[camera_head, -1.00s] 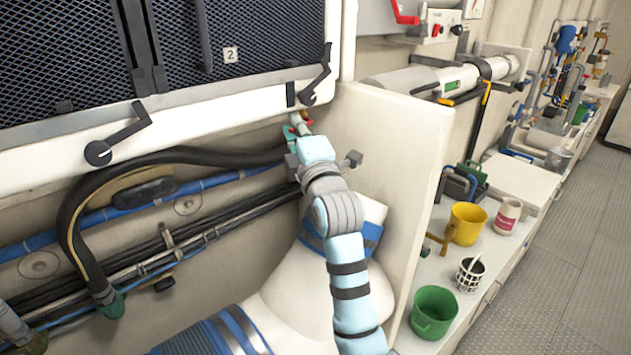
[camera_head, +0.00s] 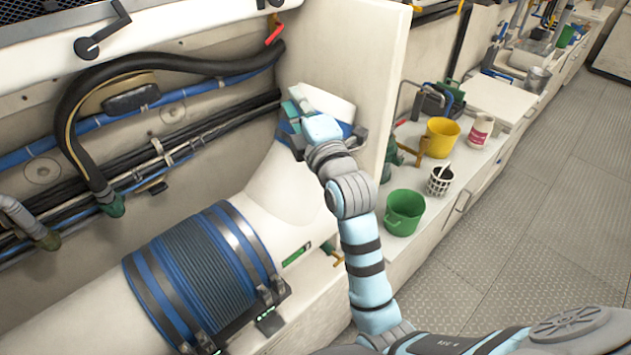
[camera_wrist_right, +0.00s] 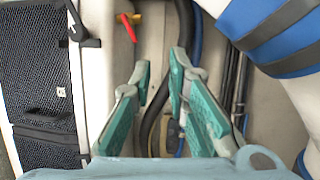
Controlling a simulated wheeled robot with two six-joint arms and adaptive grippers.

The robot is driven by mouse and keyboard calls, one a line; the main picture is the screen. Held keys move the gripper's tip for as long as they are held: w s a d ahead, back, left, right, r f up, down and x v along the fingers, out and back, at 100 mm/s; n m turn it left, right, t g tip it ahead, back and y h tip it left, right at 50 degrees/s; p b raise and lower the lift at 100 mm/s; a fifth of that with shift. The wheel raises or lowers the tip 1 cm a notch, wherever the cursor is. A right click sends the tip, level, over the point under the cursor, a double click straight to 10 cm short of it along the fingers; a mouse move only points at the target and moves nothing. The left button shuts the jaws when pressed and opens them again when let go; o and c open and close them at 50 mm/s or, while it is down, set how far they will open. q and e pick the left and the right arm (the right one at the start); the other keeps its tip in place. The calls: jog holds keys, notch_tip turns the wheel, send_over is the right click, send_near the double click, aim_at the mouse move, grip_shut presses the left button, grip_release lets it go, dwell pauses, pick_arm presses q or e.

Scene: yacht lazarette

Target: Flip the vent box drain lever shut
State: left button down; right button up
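The drain lever (camera_head: 273,30) is a small red handle below the vent box (camera_head: 190,8), at the top of the head view, angled diagonally. In the right wrist view the red lever (camera_wrist_right: 128,28) sits beside a yellow-orange fitting, beyond the fingertips and next to the box's mesh front (camera_wrist_right: 40,75). My right gripper (camera_head: 289,112) is below the lever, apart from it, near the white duct. In the wrist view its green fingers (camera_wrist_right: 161,62) are apart with nothing gripped between them. My left gripper is not in view.
A black hose (camera_head: 72,110) and blue pipes run along the back wall. A large white duct with a blue ribbed sleeve (camera_head: 205,265) lies below. A white upright panel (camera_head: 372,60) stands right of my gripper. Green (camera_head: 404,212) and yellow buckets stand beyond it.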

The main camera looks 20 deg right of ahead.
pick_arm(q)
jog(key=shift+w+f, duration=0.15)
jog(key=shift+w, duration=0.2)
pick_arm(e)
jog(key=s+d+f+m+g, duration=0.1)
jog(key=s+f+m+g, duration=0.1)
jog(key=f, duration=0.6)
jog(key=s+d+f+m+g, duration=0.1)
jog(key=f+m+g, duration=0.1)
jog(key=f, duration=0.6)
jog(key=shift+s+m+g, duration=0.4)
